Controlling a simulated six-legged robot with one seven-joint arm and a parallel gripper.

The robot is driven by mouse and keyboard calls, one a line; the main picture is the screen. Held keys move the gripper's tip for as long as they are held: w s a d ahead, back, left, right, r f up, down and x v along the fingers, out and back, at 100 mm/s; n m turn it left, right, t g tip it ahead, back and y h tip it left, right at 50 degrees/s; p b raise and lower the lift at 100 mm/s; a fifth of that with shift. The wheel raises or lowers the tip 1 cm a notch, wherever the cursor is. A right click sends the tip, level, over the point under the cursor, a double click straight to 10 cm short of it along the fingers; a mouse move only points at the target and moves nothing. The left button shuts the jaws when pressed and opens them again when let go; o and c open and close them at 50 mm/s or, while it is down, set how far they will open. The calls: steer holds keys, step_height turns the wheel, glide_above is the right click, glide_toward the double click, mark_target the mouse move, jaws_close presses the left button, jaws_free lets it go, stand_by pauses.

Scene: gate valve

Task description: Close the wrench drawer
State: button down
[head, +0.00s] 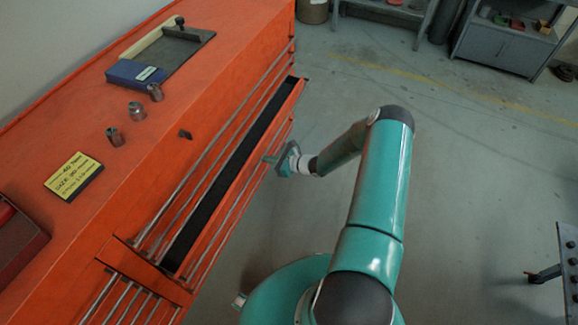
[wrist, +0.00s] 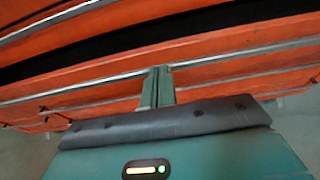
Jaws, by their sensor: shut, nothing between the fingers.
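The wrench drawer (head: 240,180) is in the orange tool cabinet (head: 214,72) and stands partly open. A dark gap shows behind its front, and its inside is too dark to make out contents. My gripper (head: 268,159) is at the drawer's front, about midway along it. In the wrist view my gripper (wrist: 158,72) is shut and empty, with its fingertips at the metal edge of the drawer front (wrist: 110,77). I cannot tell whether they touch it.
On the cabinet top are several sockets (head: 136,110), a yellow note (head: 73,176) and a blue-ended case (head: 137,74). Grey floor (head: 450,160) is open to the right. A workbench (head: 568,262) stands at the far right, and a grey cabinet (head: 505,45) at the back.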

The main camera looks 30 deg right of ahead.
steer(key=w+a, duration=0.1)
steer(key=w, duration=0.1)
steer(key=w+a, duration=0.4)
steer(key=shift+w, duration=0.25)
steer(key=shift+w+a, duration=0.2)
steer(key=shift+r, duration=0.1)
